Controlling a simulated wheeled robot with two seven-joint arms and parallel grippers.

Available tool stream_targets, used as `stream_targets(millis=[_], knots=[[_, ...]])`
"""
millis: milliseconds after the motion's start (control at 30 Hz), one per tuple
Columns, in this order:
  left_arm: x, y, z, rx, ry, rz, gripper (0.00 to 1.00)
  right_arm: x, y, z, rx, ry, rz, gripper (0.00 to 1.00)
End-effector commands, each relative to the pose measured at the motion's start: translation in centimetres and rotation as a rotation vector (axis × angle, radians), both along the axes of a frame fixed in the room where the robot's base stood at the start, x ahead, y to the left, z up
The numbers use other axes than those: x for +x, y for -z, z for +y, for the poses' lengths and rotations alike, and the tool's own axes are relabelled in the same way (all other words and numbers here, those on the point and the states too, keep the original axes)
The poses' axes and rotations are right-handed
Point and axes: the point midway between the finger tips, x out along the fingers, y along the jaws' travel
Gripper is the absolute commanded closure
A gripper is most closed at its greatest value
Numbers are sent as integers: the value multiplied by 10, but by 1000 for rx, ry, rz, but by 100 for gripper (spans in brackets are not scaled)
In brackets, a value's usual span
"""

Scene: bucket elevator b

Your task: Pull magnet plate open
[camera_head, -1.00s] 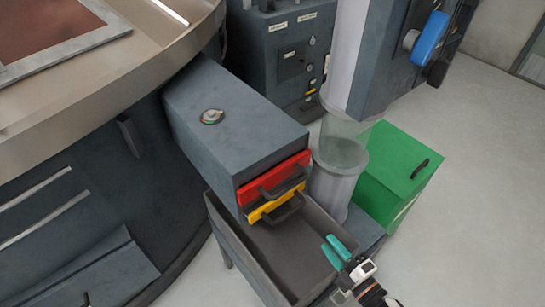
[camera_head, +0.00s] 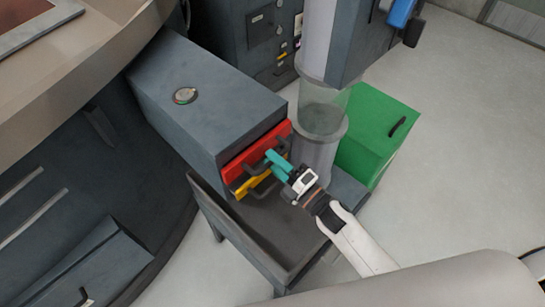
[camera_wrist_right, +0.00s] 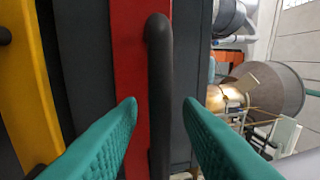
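The magnet housing (camera_head: 205,100) is a dark grey box with a red plate (camera_head: 240,160) and a yellow plate (camera_head: 248,185) at its front, each with a dark handle. My right gripper (camera_head: 275,162) is at the red plate's handle. In the right wrist view, the red plate (camera_wrist_right: 130,60) and its black handle (camera_wrist_right: 160,90) stand between the teal fingertips of my open right gripper (camera_wrist_right: 160,108). Gaps show on both sides of the handle. The yellow plate (camera_wrist_right: 25,90) is at the left there. My left gripper is not in view.
A grey tray (camera_head: 285,255) stands below the plates. A clear tube (camera_head: 322,115) rises close to the right, with a green box (camera_head: 375,135) beyond it. Open floor lies further right.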

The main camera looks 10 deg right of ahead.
Motion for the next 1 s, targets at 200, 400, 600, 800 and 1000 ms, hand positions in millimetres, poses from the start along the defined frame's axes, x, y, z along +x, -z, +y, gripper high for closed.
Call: stream_targets(millis=[200,400,600,800,1000], knots=[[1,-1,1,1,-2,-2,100,8,-2,5,-1,1,0,68],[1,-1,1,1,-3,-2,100,7,-1,5,-1,0,1,68],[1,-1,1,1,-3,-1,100,7,-1,5,-1,0,1,100],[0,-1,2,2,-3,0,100,7,-1,5,-1,0,1,100],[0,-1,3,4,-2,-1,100,7,-1,4,-1,0,2,100]])
